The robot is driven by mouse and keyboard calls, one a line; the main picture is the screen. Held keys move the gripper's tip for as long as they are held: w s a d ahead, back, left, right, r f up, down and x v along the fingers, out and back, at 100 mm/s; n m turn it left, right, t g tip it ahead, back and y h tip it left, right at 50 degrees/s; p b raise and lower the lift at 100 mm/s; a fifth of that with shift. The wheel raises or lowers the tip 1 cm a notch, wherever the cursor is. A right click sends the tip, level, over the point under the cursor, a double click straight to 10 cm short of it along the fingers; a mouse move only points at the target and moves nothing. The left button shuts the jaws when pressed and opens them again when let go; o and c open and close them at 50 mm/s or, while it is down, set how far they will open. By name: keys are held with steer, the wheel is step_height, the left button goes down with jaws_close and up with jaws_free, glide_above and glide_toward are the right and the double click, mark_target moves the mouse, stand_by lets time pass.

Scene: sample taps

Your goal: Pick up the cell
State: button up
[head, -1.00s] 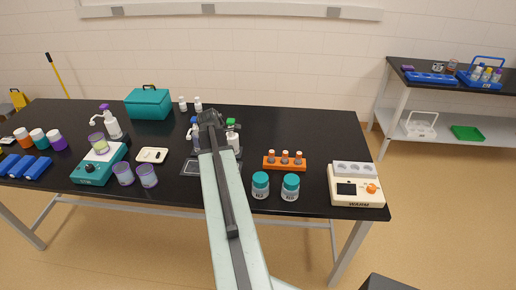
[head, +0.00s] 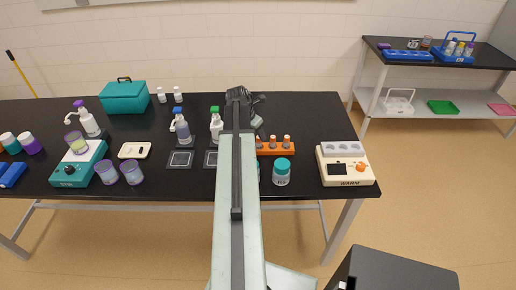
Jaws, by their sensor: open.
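I cannot tell for sure which thing is the cell; nothing in the head view is plainly marked as one. My gripper (head: 246,97) is at the end of my arm, over the middle back of the black table (head: 310,112), and is open with nothing seen in it. A small pale piece (head: 257,122) shows just right of my arm below the gripper, partly hidden. An orange rack (head: 278,151) with several orange-capped vials is right of my arm. A teal-capped jar (head: 282,172) stands in front of it; another is mostly hidden by my arm.
A cream warmer (head: 345,165) is at the table's right end. Pump bottles with blue (head: 182,127) and green (head: 216,126) tops stand left of my arm, behind dark square pads (head: 180,159). A teal stirrer (head: 80,165), purple-rimmed cups (head: 132,172) and a teal box (head: 124,97) are farther left.

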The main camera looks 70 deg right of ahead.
mark_target(259, 144)
steer(key=b+x, duration=0.2)
steer(key=x, duration=0.2)
steer(key=shift+f+b, duration=0.1)
steer(key=shift+b, duration=0.25)
jaws_close()
steer(key=shift+r, duration=0.25)
